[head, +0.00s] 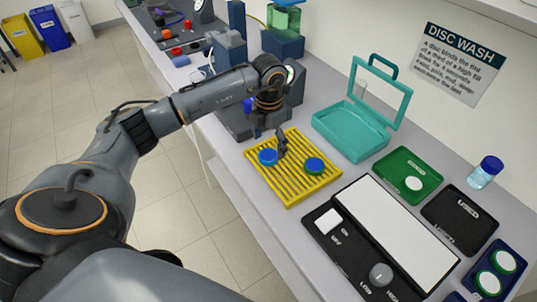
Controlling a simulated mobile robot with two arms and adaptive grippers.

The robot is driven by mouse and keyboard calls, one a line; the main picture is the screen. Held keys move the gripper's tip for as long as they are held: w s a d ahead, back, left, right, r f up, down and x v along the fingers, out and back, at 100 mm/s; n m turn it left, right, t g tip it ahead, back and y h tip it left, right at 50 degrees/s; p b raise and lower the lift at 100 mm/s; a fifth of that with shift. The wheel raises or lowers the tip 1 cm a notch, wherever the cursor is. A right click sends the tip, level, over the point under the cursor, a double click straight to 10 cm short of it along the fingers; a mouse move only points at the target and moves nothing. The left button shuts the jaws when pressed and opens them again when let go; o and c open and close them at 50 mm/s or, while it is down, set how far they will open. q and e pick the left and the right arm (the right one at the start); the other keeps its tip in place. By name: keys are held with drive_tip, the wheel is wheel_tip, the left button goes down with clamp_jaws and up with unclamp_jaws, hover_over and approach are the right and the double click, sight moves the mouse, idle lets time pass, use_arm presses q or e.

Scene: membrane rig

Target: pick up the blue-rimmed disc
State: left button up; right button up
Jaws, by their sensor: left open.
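Two discs lie on the yellow slatted rack (293,190). The left disc (267,157) looks blue all over, rim included. The right disc (314,165) has a blue face with a green rim. My left gripper (282,152) points down over the rack, between the two discs and closer to the left one. Its fingers are small in the picture, open and holding nothing. The fingertips partly cover the rack's slats beside the left disc; I cannot tell whether they touch it. My right gripper is not in view.
A teal open-lidded case (350,133) stands behind the rack, to its right. A green tray (408,174), a black tray (459,220) and a white-topped panel with a knob (408,237) lie at the right. A blue-capped jar (485,172) stands near the wall. Grey equipment stands behind my gripper.

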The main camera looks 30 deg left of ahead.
sight(268, 155)
use_arm(q)
drive_tip(key=f+p, duration=0.1)
drive_tip(key=f, duration=0.2)
drive_tip(key=shift+w+a+f+p, duration=0.15)
drive_tip(key=shift+a+f+p, duration=0.05)
drive_tip(key=shift+f+p, duration=0.15)
drive_tip(key=shift+f, duration=0.4)
drive_tip(key=shift+c, duration=0.2)
drive_tip(key=c, duration=1.1)
